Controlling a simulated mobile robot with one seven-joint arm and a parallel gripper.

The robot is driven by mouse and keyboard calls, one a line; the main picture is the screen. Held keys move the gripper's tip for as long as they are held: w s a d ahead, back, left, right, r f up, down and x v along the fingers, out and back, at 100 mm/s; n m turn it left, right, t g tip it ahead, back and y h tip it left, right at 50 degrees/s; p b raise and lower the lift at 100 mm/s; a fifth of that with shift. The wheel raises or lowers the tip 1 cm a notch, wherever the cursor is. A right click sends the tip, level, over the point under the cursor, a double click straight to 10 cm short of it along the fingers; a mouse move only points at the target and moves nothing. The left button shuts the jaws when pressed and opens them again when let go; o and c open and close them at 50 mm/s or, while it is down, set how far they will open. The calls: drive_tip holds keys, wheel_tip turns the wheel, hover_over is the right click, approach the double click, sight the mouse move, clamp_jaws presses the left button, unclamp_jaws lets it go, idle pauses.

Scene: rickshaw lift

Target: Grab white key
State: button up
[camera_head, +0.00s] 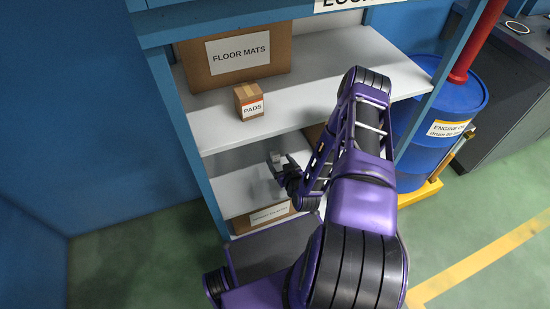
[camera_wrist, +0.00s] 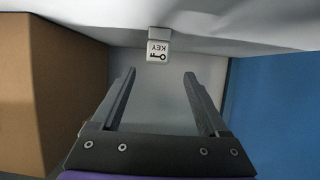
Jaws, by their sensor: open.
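The white key (camera_wrist: 157,51) is a small white block with a black key symbol and the word KEY, upside down in the wrist view. It sits at the top middle, beyond my fingertips and roughly centred between them. My gripper (camera_wrist: 160,78) is open, with nothing between its two dark fingers. In the head view my gripper (camera_head: 276,163) is inside the shelf unit, over the middle shelf. I cannot make out the key clearly in the head view.
A brown box (camera_wrist: 45,90) stands left of my fingers in the wrist view, with a blue panel (camera_wrist: 277,115) on the right. The upper shelf (camera_head: 330,75) is above my forearm's reach area, holding a floor mats box (camera_head: 238,75) and a pads box (camera_head: 249,100). A blue drum (camera_head: 440,105) stands right.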

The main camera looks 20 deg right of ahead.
sight(276, 156)
drive_tip(key=x, duration=0.3)
drive_tip(key=b+x, duration=0.1)
drive_tip(key=x, duration=0.1)
drive_tip(key=shift+w+d+f, duration=0.2)
drive_tip(key=shift+w+f, duration=0.05)
drive_tip(key=shift+f, duration=0.15)
drive_tip(key=shift+w+f, duration=0.15)
drive_tip(key=shift+w, duration=0.4)
clamp_jaws()
